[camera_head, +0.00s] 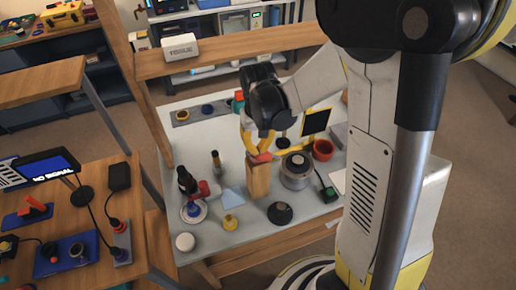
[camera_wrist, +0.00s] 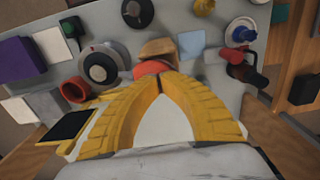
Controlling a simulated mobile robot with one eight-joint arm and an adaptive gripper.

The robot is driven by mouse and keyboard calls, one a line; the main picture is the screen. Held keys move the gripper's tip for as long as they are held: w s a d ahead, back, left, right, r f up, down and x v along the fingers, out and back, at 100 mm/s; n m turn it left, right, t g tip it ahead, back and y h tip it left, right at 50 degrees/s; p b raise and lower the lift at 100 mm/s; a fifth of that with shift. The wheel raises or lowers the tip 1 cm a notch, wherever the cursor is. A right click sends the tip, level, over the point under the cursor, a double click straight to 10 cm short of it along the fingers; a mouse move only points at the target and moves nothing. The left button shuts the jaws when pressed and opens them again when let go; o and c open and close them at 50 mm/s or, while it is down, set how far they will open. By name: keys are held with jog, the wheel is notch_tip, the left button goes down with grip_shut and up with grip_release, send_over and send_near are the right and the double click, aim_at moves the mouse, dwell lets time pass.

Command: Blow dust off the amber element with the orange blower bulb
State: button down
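My gripper (camera_head: 257,150) has two yellow fingers pointing down, and their tips meet in the wrist view (camera_wrist: 160,78). A small orange-red piece (camera_head: 261,158) is right at the fingertips, on or just above the top of an upright wooden block (camera_head: 258,182). It also shows just beyond the tips in the wrist view (camera_wrist: 150,68); I cannot tell if it is the blower bulb or if the tips touch it. A yellow ring-like piece (camera_head: 182,115) sits on a grey strip at the back left. A small yellow knobbed piece (camera_head: 230,222) stands at the front. I cannot tell which is the amber element.
A dark bottle (camera_head: 186,180) stands left of the block, with a red piece beside it. A pale blue cloth (camera_head: 233,198) lies flat.

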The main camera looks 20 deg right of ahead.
jog(key=shift+r, duration=0.15)
jog(key=shift+r+p, duration=1.6)
jog(key=shift+r, duration=0.6)
jog(key=shift+f, duration=0.15)
jog(key=shift+f+b, duration=2.25)
jog(key=shift+f, duration=0.1)
jog(key=shift+r, duration=0.15)
jog(key=shift+r+p, duration=1.75)
jog(key=shift+r, duration=0.6)
